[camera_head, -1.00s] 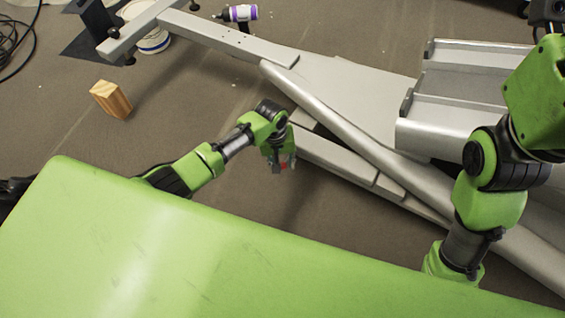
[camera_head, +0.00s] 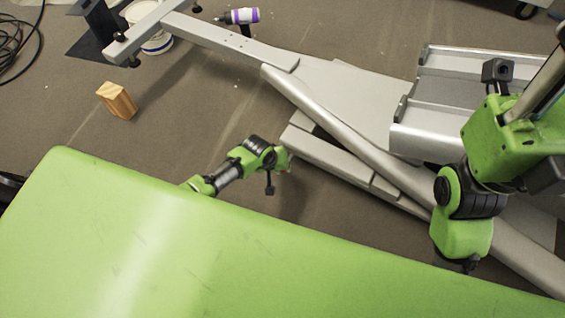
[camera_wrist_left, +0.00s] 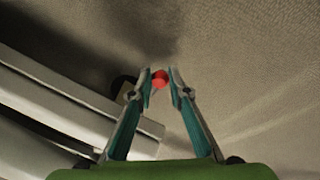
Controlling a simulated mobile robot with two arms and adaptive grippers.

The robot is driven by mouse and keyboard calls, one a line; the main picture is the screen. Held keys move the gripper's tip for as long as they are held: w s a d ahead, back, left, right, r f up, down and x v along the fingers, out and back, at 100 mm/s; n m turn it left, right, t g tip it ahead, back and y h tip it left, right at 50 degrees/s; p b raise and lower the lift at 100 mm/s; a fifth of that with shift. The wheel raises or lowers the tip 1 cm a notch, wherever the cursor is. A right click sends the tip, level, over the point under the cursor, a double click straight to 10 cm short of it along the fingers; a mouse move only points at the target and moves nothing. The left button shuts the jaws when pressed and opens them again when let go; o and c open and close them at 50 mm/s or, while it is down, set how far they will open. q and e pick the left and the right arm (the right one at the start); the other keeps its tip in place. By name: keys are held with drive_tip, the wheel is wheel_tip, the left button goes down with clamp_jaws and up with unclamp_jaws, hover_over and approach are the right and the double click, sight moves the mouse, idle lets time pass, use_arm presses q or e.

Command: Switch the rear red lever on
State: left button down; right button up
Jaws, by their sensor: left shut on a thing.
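The red lever's round knob (camera_wrist_left: 160,78) shows in the left wrist view, between the fingertips of my left gripper (camera_wrist_left: 161,82). The gripper is shut on this knob. In the head view my left gripper (camera_head: 287,160) is at the left end of the grey metal frame, largely hidden by its own wrist, so the lever's tilt cannot be told there. Only the knob of the lever is clear; its shaft is mostly hidden. My right arm stands at the right of the head view, and its gripper's fingers are not seen.
The long grey frame (camera_head: 345,82) with tubes and beams runs from upper left to lower right. A wooden block (camera_head: 117,100), a purple-and-white drill (camera_head: 240,16) and a white bucket (camera_head: 157,42) are on the floor. Bare floor lies left of the gripper.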

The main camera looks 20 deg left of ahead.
use_arm(q)
drive_tip(key=shift+s+f+t, duration=0.1)
drive_tip(key=shift+f+t, duration=0.6)
drive_tip(key=shift+t, duration=0.1)
drive_tip(key=shift+f+t, duration=0.2)
drive_tip(key=shift+t, duration=0.1)
drive_tip(key=c, duration=1.9)
unclamp_jaws()
drive_tip(key=v, duration=1.1)
drive_tip(key=shift+s+a+r, duration=0.15)
drive_tip(key=shift+a+r, duration=0.15)
drive_tip(key=shift+a, duration=0.05)
